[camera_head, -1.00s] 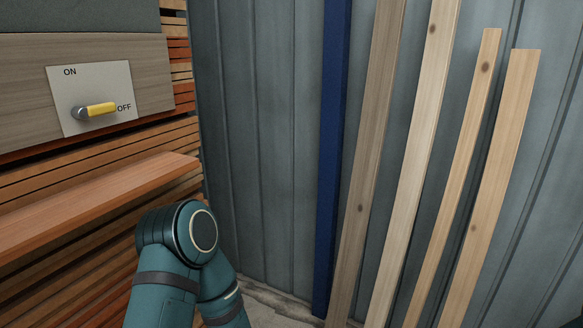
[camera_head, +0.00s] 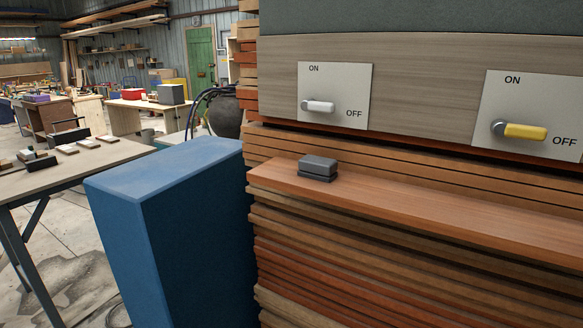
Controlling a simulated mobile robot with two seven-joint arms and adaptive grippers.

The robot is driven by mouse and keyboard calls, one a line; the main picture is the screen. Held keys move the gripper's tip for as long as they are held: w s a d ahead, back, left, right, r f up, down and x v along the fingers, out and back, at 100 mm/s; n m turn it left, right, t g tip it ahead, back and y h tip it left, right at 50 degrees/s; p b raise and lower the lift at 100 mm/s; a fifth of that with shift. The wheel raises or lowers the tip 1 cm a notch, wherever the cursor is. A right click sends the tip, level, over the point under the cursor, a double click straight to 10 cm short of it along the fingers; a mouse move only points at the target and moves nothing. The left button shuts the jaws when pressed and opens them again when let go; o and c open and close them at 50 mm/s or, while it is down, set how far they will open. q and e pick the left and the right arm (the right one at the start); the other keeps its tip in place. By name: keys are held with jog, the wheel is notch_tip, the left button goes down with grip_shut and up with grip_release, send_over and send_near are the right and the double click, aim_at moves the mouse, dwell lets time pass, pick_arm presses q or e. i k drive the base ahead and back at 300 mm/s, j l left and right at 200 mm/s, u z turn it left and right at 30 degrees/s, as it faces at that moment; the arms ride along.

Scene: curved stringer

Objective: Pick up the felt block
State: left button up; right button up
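A small dark grey block (camera_head: 318,168), which looks like the felt block, sits on the reddish wooden ledge (camera_head: 420,208) near its left end. It has a lighter upper part and a darker lower layer. Nothing covers it. Neither of my grippers is in view.
Above the ledge is a wooden panel with a white-handled switch (camera_head: 318,106) and a yellow-handled switch (camera_head: 525,131). A tall blue box (camera_head: 165,180) stands left of the ledge. A worktable (camera_head: 75,165) with several small blocks is farther left. Stacked boards lie below the ledge.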

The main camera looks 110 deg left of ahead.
aim_at(323, 169)
jog(key=u, duration=1.6)
